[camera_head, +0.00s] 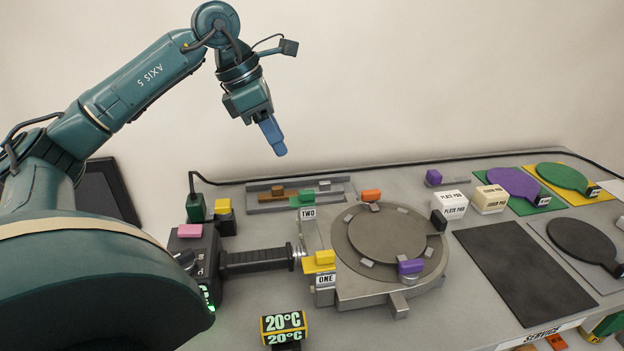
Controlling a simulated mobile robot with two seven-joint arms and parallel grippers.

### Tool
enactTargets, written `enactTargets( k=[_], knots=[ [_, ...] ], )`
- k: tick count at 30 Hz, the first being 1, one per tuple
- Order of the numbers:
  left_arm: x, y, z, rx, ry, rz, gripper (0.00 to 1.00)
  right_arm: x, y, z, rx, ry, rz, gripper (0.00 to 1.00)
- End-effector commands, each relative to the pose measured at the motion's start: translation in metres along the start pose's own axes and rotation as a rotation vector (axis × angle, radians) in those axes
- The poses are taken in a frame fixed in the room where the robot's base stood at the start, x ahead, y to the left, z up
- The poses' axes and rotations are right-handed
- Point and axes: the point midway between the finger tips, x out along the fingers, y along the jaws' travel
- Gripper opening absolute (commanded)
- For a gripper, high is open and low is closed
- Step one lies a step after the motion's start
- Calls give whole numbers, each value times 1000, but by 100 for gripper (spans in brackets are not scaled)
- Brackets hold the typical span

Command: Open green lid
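A flat green round piece with a short handle (562,177), which looks like the green lid, lies on a yellow square mat (590,196) at the back right of the bench. It lies flat. My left gripper (273,136) hangs in the air at upper middle, pointing down and right, above the back of the bench and far left of the green piece. Its blue fingers show as one narrow shape, so I cannot tell whether they are open or shut. It touches nothing that I can see. My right gripper is out of view.
A purple round piece (513,182) lies on a green mat left of the green one; a black one (582,243) lies in front. A round grey machine (388,240) fills the middle. White (450,204) and cream blocks (489,199) stand between. A dark mat (520,272) is bare.

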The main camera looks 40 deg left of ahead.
Motion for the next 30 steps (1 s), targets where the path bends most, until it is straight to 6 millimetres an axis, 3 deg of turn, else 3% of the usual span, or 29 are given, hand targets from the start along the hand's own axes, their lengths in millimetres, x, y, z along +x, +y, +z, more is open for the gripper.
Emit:
enactTargets(
  k=[6,15,21,30],
  knots=[
    [44,-1,-1,0,4,-5,35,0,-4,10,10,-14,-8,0],
    [100,-2,0,1,2,-6,35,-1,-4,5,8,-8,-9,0],
    [118,-1,0,0,1,-3,35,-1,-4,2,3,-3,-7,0],
    [121,-1,0,0,0,-1,35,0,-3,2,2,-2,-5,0]
  ],
)
